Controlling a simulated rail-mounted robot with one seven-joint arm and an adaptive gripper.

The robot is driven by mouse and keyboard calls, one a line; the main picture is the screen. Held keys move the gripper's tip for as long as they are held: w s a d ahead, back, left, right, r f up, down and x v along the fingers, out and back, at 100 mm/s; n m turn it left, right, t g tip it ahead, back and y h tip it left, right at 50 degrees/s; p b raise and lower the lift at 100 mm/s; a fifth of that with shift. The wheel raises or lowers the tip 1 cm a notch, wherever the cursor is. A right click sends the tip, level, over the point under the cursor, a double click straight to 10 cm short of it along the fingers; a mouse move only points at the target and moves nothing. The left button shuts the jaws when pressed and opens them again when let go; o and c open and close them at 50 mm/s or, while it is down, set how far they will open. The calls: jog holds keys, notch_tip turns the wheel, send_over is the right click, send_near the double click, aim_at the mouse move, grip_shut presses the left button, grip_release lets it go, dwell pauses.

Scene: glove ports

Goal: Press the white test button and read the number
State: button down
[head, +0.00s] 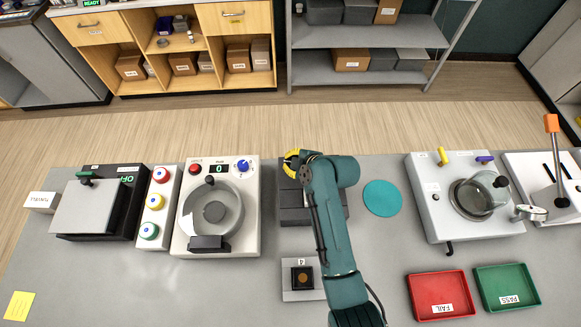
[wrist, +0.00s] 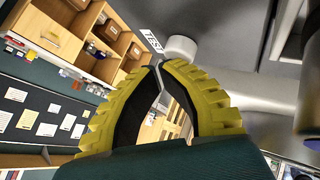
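In the wrist view the white test button (wrist: 181,47) is a short round cap beside a TEST label (wrist: 152,41) on a grey surface. My gripper (wrist: 160,66) has yellow ribbed fingers with their tips together, close below the button. I cannot tell whether they touch it. No object shows between the fingers. In the head view my gripper (head: 291,162) is at the back edge of a dark grey unit (head: 293,216), partly covered by my arm. The button is not visible there. A small display (head: 218,168) on the white machine to the left shows a green 0.
The white machine (head: 248,222) and a column of coloured buttons (head: 154,202) stand left. A teal disc (head: 382,198) lies right of my arm. Further right are a white device with a glass vessel (head: 430,218), a red FAIL tray (head: 425,311) and a green PASS tray (head: 521,303).

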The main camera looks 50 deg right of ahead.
jog(key=shift+f, duration=0.4)
dwell(0.4)
jog(key=shift+r+p, duration=0.5)
jog(key=shift+r, duration=0.45)
jog(key=shift+r, duration=0.1)
notch_tip(320, 180, up, 5)
jog(key=p, duration=0.4)
